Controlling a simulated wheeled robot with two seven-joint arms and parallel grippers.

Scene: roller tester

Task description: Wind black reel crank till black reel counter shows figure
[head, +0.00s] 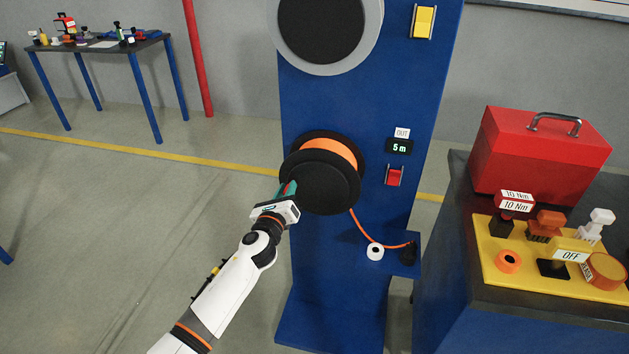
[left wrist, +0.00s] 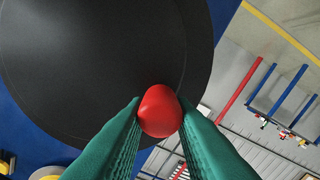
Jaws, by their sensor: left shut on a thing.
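The black reel (head: 318,184) with orange cable on its drum is mounted on the blue column. Its counter (head: 399,147) reads "5 m", with a sign "OUT" (head: 402,133) just above it. My left gripper (head: 287,190) is at the reel's lower left face. In the left wrist view, the green fingers are shut on a red crank knob (left wrist: 160,111) near the rim of the black reel disc (left wrist: 95,60). The crank's arm is not visible. My right gripper is not in view.
A red lever (head: 394,176) sits below the counter, and a yellow one (head: 423,22) is higher up. Orange cable runs to a small blue shelf (head: 404,262). A bench with a red toolbox (head: 540,150) and yellow panel (head: 490,262) stands at right.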

